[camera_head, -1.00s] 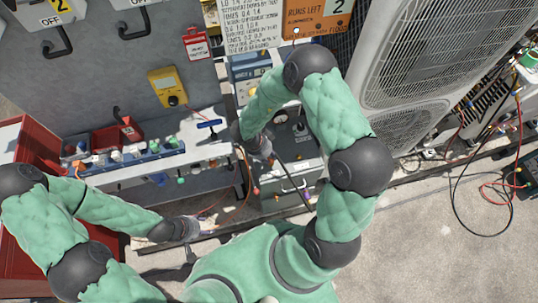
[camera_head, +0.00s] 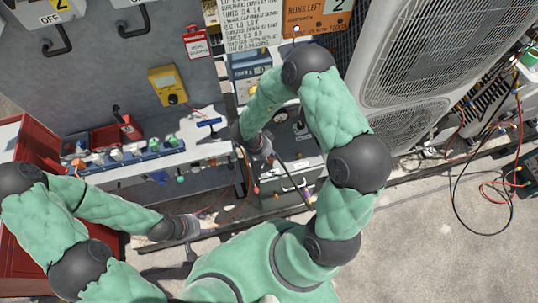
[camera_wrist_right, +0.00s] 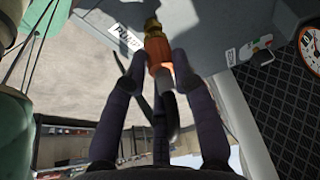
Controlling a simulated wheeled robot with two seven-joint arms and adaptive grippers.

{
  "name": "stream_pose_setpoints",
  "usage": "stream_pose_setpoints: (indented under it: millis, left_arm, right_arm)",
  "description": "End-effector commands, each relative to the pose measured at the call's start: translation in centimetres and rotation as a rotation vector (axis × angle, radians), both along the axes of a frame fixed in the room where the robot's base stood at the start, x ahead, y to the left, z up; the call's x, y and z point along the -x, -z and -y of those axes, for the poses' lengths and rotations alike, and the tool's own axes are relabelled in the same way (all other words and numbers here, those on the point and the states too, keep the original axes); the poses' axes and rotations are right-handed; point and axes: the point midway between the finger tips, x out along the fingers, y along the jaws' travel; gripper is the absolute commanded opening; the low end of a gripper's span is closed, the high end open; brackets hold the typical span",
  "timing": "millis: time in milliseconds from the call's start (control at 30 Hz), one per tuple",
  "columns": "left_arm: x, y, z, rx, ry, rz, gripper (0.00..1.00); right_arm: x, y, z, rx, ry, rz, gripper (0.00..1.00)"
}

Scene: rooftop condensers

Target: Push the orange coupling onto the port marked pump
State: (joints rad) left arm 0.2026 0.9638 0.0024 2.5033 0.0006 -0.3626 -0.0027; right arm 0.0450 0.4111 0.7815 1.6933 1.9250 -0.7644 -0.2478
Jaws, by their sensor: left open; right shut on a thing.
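The orange coupling (camera_wrist_right: 159,54) is between the fingertips of my right gripper (camera_wrist_right: 156,66), which is shut on it, in the right wrist view. A dark hose runs back from it between the fingers. A brass port (camera_wrist_right: 152,26) is directly in line with the coupling's front end, and they appear to meet. I cannot tell how far the coupling is on. A white label (camera_wrist_right: 126,38) beside the port reads like "PUMP", partly cut by the angle. In the head view my right gripper (camera_head: 264,151) is by the grey machine (camera_head: 290,180). My left gripper (camera_head: 190,228) is open and empty at lower left.
A round gauge (camera_wrist_right: 311,45) and a black grid mat (camera_wrist_right: 285,115) are at the right in the wrist view. In the head view, a bench (camera_head: 130,172) with a blue rack is left, and condensers (camera_head: 430,50) stand right. Bare floor (camera_head: 430,245) is at lower right.

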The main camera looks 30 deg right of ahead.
Motion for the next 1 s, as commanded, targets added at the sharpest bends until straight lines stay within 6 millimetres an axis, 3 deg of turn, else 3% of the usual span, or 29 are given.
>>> stream_pose_setpoints:
  millis: [1000]
  left_arm:
    - [0.0,0.01,0.0,0.0,0.0,0.0,0.53]
  right_arm:
    - [0.0,0.77,0.0,0.0,0.0,0.0,0.0]
